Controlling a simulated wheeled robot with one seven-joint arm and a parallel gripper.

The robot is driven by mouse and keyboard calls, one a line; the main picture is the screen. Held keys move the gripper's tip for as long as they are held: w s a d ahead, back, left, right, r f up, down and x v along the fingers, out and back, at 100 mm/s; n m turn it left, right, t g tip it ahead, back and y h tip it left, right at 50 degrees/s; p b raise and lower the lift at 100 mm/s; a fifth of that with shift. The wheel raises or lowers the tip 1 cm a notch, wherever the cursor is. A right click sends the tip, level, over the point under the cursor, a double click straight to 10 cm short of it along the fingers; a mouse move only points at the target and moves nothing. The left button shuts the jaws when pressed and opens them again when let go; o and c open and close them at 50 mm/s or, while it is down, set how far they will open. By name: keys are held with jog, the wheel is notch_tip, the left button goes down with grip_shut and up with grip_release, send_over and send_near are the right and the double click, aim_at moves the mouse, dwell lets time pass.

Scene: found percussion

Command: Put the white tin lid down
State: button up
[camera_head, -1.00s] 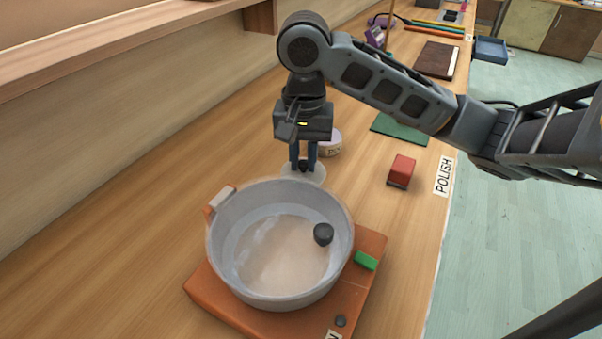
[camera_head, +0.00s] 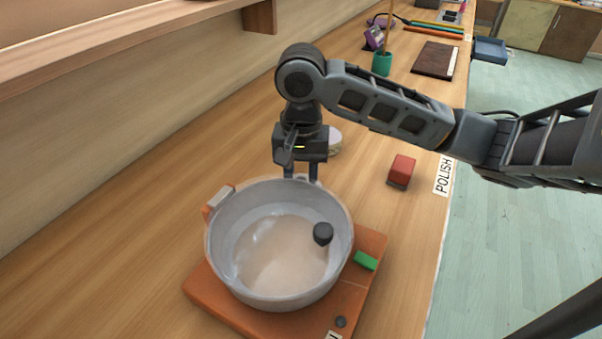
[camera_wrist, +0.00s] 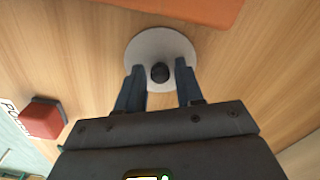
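The white tin lid (camera_wrist: 143,48) is a round pale disc with a dark knob (camera_wrist: 160,72) at its centre. In the wrist view it appears to lie flat on the wooden worktop, close to the orange-brown board. My gripper (camera_wrist: 160,67) is over it, with one finger on each side of the knob and a gap showing on both sides. In the head view my gripper (camera_head: 301,176) is low behind the grey pot, fingers apart. The pot's rim hides most of the lid there.
The large grey pot (camera_head: 228,235) stands on the orange-brown board (camera_head: 366,298) in front of my gripper. A red block (camera_head: 401,168) sits to the right near the POLISH label (camera_head: 443,176). A pale round tin (camera_head: 335,140) is just behind my gripper. The worktop to the left is clear.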

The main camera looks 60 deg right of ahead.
jog(key=shift+o, duration=0.7)
notch_tip(320, 180, up, 12)
jog(key=p, duration=0.2)
jog(key=shift+r, duration=0.15)
dwell(0.3)
